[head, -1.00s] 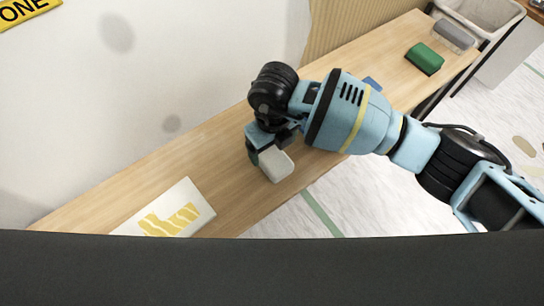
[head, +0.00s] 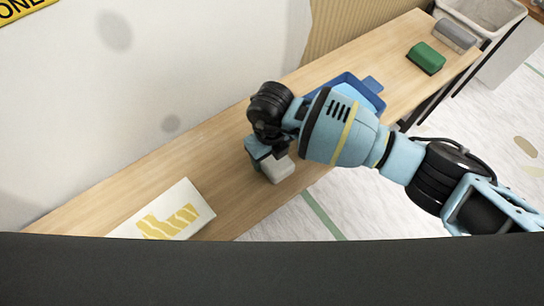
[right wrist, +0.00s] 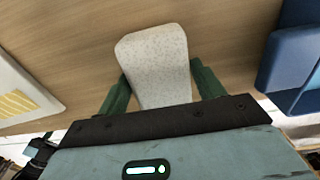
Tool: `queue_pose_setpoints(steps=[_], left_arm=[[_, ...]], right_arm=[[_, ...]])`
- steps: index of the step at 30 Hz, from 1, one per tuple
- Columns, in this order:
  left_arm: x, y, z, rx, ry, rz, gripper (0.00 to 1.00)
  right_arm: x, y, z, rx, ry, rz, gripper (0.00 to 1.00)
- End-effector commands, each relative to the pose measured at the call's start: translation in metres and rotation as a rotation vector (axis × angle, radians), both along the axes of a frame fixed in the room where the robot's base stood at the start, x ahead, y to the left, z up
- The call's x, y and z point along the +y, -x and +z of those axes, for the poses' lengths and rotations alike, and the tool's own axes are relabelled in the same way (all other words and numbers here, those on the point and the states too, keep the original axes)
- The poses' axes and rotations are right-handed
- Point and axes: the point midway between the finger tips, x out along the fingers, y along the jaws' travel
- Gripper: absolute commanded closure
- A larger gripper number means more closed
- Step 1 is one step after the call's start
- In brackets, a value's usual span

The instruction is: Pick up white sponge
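The white sponge (head: 278,168), a pale speckled block, is near the front edge of the wooden table. My right gripper (head: 262,151) is down at it, partly hiding its far side in the head view. In the right wrist view the sponge (right wrist: 157,62) lies between the two green fingers (right wrist: 160,82), one on each side. The fingers stand wide apart, with a small gap beside the sponge at the lower left. Their tips come close to its sides, and contact is hard to tell. My left gripper is not in view.
A white sheet with yellow stripes (head: 178,185) lies left on the table (head: 225,180). A blue tray (head: 372,84) is to the right of my gripper. A green block (head: 426,57) and a grey block (head: 455,36) sit at the far right. The wall runs along the back.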

Motion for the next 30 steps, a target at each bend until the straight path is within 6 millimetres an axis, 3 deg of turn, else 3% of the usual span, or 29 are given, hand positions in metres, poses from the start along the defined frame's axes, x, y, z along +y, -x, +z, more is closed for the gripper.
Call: queue_pose_setpoints(steps=[1,6,17,25,30], left_arm=[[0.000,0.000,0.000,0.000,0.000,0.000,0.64],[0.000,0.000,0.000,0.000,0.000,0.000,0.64],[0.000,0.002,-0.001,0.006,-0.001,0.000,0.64],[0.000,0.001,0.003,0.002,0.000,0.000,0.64],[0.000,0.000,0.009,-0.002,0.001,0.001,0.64]], right_arm=[[0.000,0.000,0.000,0.000,0.000,0.000,0.39],[0.000,0.000,0.000,0.000,0.000,0.000,0.62],[0.000,0.000,0.005,-0.002,-0.001,0.001,0.63],[0.000,-0.001,0.036,-0.004,-0.001,0.001,0.63],[-0.014,0.027,0.039,0.000,0.000,0.004,0.63]])
